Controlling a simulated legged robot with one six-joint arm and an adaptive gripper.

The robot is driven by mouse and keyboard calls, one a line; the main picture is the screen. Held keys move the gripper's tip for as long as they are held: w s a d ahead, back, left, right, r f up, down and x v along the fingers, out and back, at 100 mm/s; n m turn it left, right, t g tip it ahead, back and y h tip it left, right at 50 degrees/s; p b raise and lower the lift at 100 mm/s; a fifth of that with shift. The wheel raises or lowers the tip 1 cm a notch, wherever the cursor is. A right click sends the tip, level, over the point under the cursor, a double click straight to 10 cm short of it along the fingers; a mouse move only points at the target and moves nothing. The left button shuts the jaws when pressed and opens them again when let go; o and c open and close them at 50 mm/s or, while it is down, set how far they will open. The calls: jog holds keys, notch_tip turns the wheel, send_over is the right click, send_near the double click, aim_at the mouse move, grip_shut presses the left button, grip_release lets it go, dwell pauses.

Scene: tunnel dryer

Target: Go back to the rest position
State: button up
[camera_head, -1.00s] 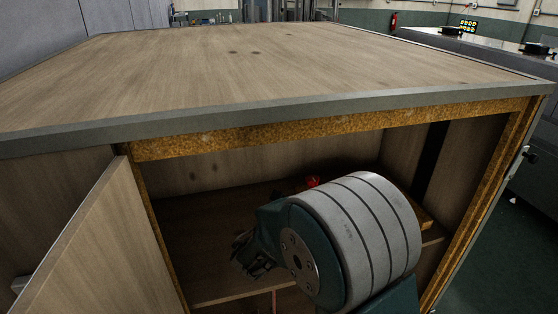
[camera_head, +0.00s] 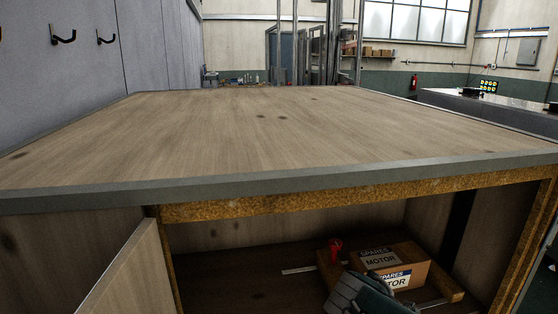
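A part of my arm (camera_head: 370,296) shows at the bottom edge, in front of the open cabinet. It is a grey and teal link and covers part of the things inside. My gripper and its fingertips do not show in this view. The wooden cabinet (camera_head: 230,145) has a wide bare top with a grey front edge, and its front is open below.
Inside the cabinet are a box labelled "SPARES MOTOR" (camera_head: 405,262), a red item (camera_head: 335,244) and a pale flat strip (camera_head: 298,270). An open door (camera_head: 130,280) stands at the left.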

jog(key=s+a+r+m+t+y, duration=0.2)
jog(key=s+a+m+y, duration=0.5)
jog(key=s+m+y, duration=0.1)
jog(key=shift+s+m, duration=0.6)
jog(key=shift+m, duration=0.4)
